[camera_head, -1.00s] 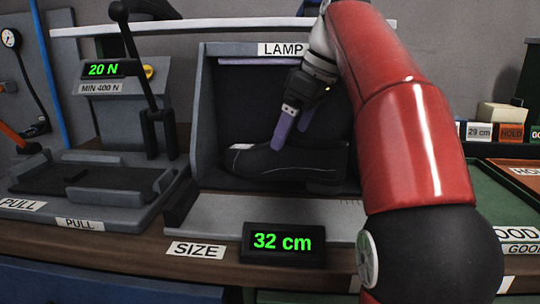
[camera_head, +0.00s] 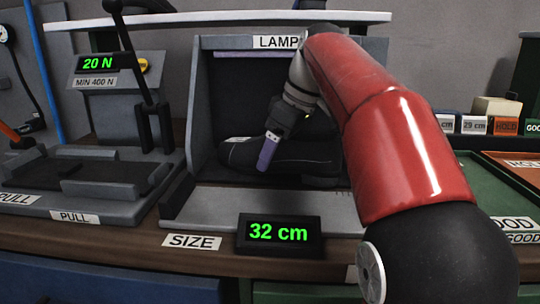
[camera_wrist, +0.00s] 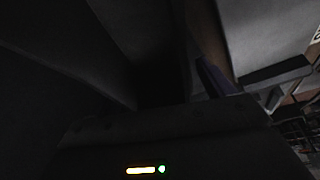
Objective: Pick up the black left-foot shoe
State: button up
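The black shoe (camera_head: 300,158) lies inside the open-fronted lamp box (camera_head: 204,90), toe to the left and heel to the right. My gripper (camera_head: 268,154) is over the middle of the shoe, pointing down. One purple finger is in front of the shoe's near side; the other finger is hidden. In the wrist view one purple finger (camera_wrist: 215,78) shows at the right, and the left part is too dark to tell shoe from box. Whether the fingers touch or hold the shoe cannot be seen.
The size display (camera_head: 279,234) reads 32 cm in front of the box. A pull press (camera_head: 110,130) with a lever stands at the left, its display reading 20 N. Green and orange trays (camera_head: 480,190) lie at the right. My red arm covers the box's right side.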

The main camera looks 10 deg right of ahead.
jog(key=shift+r, duration=0.1)
jog(key=c, duration=1)
